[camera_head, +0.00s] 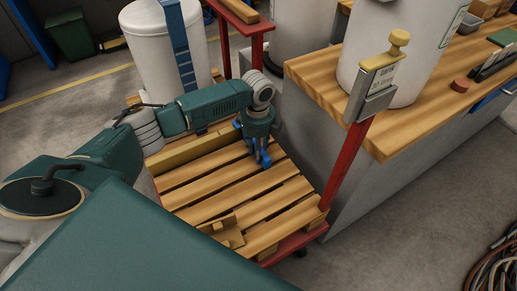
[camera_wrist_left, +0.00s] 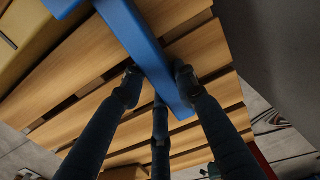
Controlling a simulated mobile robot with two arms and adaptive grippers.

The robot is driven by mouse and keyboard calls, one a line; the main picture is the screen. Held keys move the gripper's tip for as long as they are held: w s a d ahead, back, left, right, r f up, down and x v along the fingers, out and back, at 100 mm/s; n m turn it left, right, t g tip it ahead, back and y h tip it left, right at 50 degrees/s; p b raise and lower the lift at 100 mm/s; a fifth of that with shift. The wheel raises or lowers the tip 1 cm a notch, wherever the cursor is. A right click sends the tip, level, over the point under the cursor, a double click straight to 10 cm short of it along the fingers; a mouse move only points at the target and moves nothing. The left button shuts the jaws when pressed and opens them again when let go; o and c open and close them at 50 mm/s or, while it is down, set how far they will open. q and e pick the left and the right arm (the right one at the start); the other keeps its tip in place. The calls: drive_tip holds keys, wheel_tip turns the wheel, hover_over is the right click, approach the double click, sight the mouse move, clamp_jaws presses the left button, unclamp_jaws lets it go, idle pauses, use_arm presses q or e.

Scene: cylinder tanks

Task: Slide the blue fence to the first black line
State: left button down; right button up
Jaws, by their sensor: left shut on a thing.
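The blue fence (camera_wrist_left: 146,48) is a flat blue bar in the left wrist view. It runs from the top edge down to an end between my fingers. My left gripper (camera_wrist_left: 158,88) is shut on it, with dark fingers on both sides. In the head view my left gripper (camera_head: 262,157) points down over the slatted wooden pallet (camera_head: 215,180). Blue shows around the gripper there, but fence and fingers are hard to tell apart. My right gripper is not in view.
A yellowish beam (camera_head: 192,150) runs along the pallet's far side. Small wooden pieces (camera_head: 222,230) lie at its near side. A red post (camera_head: 347,165) and a wood-topped counter (camera_head: 395,125) stand close on the right. A white tank (camera_head: 160,50) stands behind.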

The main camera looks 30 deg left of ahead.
use_arm(q)
drive_tip(key=c, duration=1.3)
unclamp_jaws()
wheel_tip(320, 180, up, 12)
